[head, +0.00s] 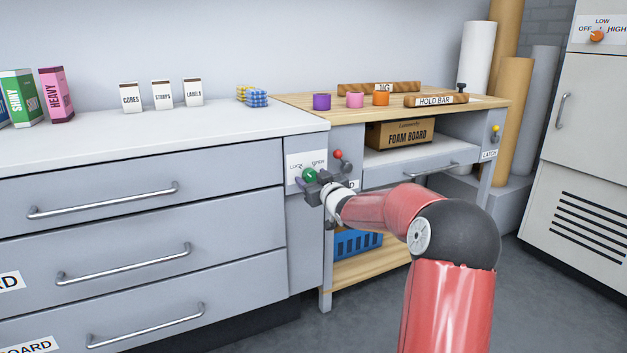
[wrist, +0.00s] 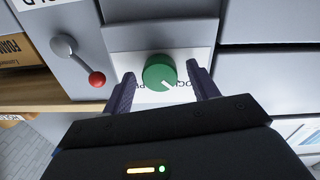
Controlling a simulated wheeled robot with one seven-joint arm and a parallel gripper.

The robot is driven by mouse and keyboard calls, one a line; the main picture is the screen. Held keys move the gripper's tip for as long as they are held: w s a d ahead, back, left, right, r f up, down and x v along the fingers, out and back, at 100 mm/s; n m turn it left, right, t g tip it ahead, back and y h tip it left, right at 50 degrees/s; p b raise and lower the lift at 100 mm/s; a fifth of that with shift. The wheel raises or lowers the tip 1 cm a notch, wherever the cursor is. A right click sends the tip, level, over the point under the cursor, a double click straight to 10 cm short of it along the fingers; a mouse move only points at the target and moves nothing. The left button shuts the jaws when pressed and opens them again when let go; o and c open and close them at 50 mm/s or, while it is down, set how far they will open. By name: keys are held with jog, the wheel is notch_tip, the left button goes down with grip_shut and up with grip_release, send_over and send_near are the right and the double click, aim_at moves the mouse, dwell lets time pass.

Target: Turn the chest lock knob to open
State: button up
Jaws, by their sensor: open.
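The chest lock knob is a round green knob (head: 309,174) on a white plate (head: 293,160) at the chest's upper right corner. The plate reads LOCK at left and OPEN at right. In the wrist view the knob (wrist: 159,72) is near the middle, with the lettering upside down and partly hidden. Its white pointer line points down-right there, toward the LOCK side. My gripper (head: 315,184) is at the knob. In the wrist view its two fingers (wrist: 161,84) are open, one on each side of the knob, with gaps between; neither appears to touch it.
A lever with a red ball (head: 338,154) is just right of the knob; it also shows in the wrist view (wrist: 96,78). A wooden-topped bench (head: 290,101) adjoins the chest. Drawer handles (head: 105,200) stick out at left. Grey floor (head: 350,325) lies in front.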

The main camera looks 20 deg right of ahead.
jog(key=shift+c, duration=0.5)
jog(key=c, duration=0.9)
